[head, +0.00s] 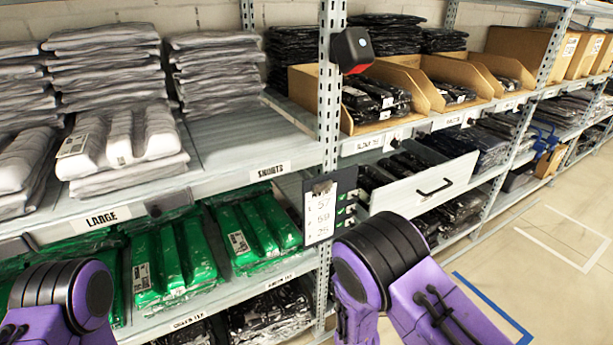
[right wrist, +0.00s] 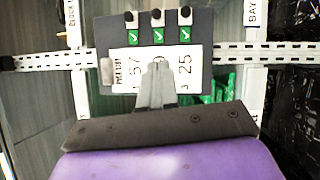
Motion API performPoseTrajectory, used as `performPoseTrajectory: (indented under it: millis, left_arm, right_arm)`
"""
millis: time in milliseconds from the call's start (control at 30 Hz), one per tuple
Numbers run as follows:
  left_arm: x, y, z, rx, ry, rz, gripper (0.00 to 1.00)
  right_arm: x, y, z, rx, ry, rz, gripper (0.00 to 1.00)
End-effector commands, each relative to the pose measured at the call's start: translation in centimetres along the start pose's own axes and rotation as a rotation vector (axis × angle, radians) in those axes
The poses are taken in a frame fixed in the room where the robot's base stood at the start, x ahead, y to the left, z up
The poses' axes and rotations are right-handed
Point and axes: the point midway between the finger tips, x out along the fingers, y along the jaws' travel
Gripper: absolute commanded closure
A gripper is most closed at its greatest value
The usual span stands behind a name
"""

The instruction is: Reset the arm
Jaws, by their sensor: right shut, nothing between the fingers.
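My right gripper (right wrist: 157,66) shows in the right wrist view with its fingers together and nothing between them. It is in front of a dark panel (right wrist: 100,60) with a white number card (right wrist: 122,78); I cannot tell whether it touches the card. The fingers cover the middle of the card. The panel also shows in the head view (head: 345,183), hung on the rack post. In the head view, my right arm is at the lower centre and its gripper is hidden. Part of my left arm is at the lower left; its gripper is out of frame.
Shelves hold grey-white bagged stacks (head: 108,70), green bagged garments (head: 170,260) and cardboard bins (head: 415,85). An open drawer (head: 425,190) juts out right of the panel. A black and red device (head: 352,50) is on the post. Floor at the right (head: 560,220) is clear.

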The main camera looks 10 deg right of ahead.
Motion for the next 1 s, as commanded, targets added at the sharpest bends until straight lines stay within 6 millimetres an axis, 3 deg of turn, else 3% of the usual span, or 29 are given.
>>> performPoseTrajectory:
  millis: [167, 267, 333, 467, 600, 700, 800, 900, 1000]
  left_arm:
    - [0.0, 0.0, 0.0, 0.000, 0.000, 0.000, 0.26]
    - [0.0, 0.0, 0.0, 0.000, 0.000, 0.000, 0.26]
    - [-0.2, 0.0, -0.1, 0.000, 0.000, 0.000, 0.26]
    - [-0.9, -0.1, -0.4, 0.000, 0.000, 0.000, 0.26]
    - [-1.7, -0.1, -0.7, 0.000, 0.000, 0.000, 0.26]
    - [-2.1, -0.2, -0.9, 0.000, 0.000, 0.000, 0.26]
    - [-2.5, -0.2, -1.0, 0.000, 0.000, 0.000, 0.26]
    - [-2.7, -0.2, -1.1, 0.000, 0.000, 0.000, 0.26]
    - [-2.7, -0.2, -1.1, 0.000, 0.000, 0.000, 0.26]
  right_arm:
    - [-0.4, -1.3, -0.4, 0.304, 0.022, -0.068, 1.00]
    - [-2.5, -4.1, 0.6, 0.617, -0.010, -0.223, 1.00]
    - [-5.0, -6.7, 2.4, 0.842, -0.104, -0.354, 1.00]
    - [-12.4, -11.5, 7.0, 1.242, -0.443, -0.576, 1.00]
    - [-23.2, -14.3, 11.8, 1.527, -0.945, -0.693, 1.00]
    - [-29.4, -14.4, 13.9, 1.563, -1.192, -0.723, 1.00]
    - [-33.0, -13.9, 15.1, 1.537, -1.308, -0.742, 1.00]
    - [-34.3, -13.9, 15.6, 1.535, -1.358, -0.737, 1.00]
    - [-34.3, -14.0, 15.6, 1.535, -1.359, -0.738, 1.00]
